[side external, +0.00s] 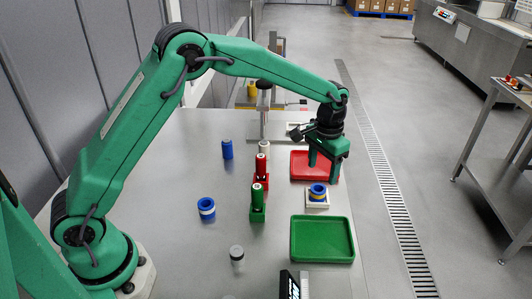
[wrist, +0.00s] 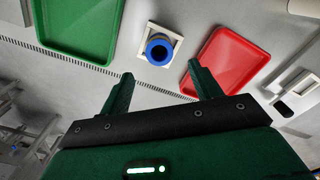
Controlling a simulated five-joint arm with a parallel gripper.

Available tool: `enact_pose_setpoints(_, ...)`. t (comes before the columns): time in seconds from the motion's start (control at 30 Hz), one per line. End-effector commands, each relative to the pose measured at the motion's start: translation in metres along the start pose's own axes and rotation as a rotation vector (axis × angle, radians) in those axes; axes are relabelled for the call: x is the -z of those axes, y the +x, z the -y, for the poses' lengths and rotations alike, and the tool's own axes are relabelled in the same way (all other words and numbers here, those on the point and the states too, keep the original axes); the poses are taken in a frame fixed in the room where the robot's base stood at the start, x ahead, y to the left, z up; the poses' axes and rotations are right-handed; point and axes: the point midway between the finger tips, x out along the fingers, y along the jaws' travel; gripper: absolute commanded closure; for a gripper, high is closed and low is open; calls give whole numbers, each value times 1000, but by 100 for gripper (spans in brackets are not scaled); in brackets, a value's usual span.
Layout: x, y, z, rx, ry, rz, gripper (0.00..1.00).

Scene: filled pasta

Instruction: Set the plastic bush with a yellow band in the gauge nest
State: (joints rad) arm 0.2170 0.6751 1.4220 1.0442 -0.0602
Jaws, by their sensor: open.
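A blue bush with a yellow band (side external: 318,191) stands upright at the white square gauge nest (side external: 318,204). In the wrist view, the blue ring (wrist: 158,39) with its dark bore sits inside the white frame of the nest (wrist: 177,42); how deep it sits cannot be told. My gripper (side external: 324,174) is open and empty, above and behind the bush beside the red tray. In the wrist view, the fingertips (wrist: 161,72) are apart, with the bush beyond the gap between them and clear of both. Another blue bush with a white band (side external: 207,208) lies on the table to the left.
A red tray (side external: 300,176) is behind the nest and a green tray (side external: 322,259) in front. A blue cylinder (side external: 227,149) and a grey-capped jar (side external: 237,255) stand farther left.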

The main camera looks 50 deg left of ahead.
Motion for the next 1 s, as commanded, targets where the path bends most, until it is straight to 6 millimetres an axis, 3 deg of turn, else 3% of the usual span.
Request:
enact_pose_setpoints(0.2, 0, -34, 0, 0, 0, -2, 36)
enact_pose_setpoints(0.4, 0, -49, 0, 0, 0, -1, 36)
enact_pose_setpoints(1.0, 0, -52, 0, 0, 0, 0, 36)
